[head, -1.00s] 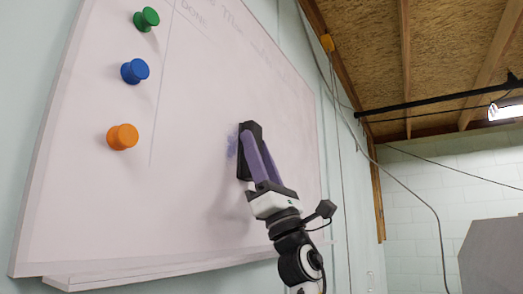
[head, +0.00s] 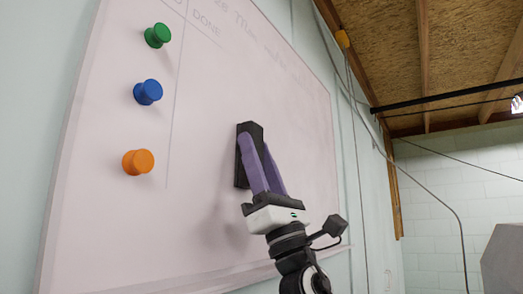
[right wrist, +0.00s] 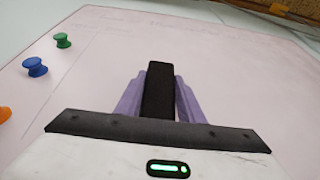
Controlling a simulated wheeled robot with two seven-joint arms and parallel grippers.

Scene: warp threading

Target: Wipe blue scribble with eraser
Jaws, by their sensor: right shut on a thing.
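The whiteboard (head: 120,215) hangs on the wall, with faint writing along its top. My right gripper (head: 257,160) has purple fingers and is shut on the black eraser (head: 243,172), at the middle of the board. The eraser appears to be against the board surface, though exact contact is hard to tell. In the right wrist view the eraser (right wrist: 158,92) stands between the two purple fingers (right wrist: 157,95). No blue scribble shows now; anything behind the eraser and fingers is hidden. My left gripper is not in view.
Green (head: 157,35), blue (head: 148,92) and orange (head: 138,162) round magnets sit in a column on the board's left side. The board around the eraser is clear. Cables (head: 352,120) hang on the wall to the right.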

